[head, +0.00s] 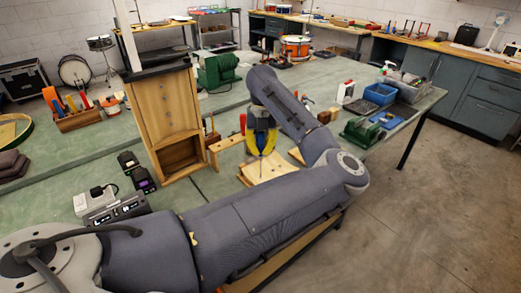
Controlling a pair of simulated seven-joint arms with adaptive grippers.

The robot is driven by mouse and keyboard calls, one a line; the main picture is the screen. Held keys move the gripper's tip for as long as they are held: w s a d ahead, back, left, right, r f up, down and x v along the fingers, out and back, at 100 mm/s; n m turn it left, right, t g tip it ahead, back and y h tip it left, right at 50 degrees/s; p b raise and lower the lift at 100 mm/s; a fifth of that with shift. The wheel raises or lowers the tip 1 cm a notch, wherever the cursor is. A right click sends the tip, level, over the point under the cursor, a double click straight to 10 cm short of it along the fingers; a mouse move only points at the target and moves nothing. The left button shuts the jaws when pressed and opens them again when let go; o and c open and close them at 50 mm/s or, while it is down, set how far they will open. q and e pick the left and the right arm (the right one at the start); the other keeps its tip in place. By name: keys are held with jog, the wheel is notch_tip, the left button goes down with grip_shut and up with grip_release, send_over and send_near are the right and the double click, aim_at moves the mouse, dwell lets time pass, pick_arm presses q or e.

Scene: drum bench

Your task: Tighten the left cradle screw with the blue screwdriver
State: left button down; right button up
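My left arm comes in from the lower left, bends at the right and reaches back to the bench middle. My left gripper (261,146), with yellow fingers, points down above a pale wooden board (272,167). It appears shut on the blue screwdriver (261,139), whose blue handle shows between the fingers. A thin shaft seems to point down toward the board; I cannot tell whether its tip touches anything. The left cradle screw cannot be made out at this size. My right gripper is not in view.
A tall wooden cabinet (152,110) stands left of the gripper. Chargers and a grey device (117,210) lie before it. A tool box (80,120) is at far left. An orange drum (296,47) is behind.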

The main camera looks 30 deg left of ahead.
pick_arm(q)
jog(key=shift+f+m, duration=0.15)
jog(key=shift+m, duration=0.35)
jog(key=m, duration=0.5)
dwell(0.5)
jog(key=m, duration=0.5)
jog(key=shift+w+y, duration=0.1)
jog(key=shift+y, duration=0.2)
jog(key=shift+r, duration=0.3)
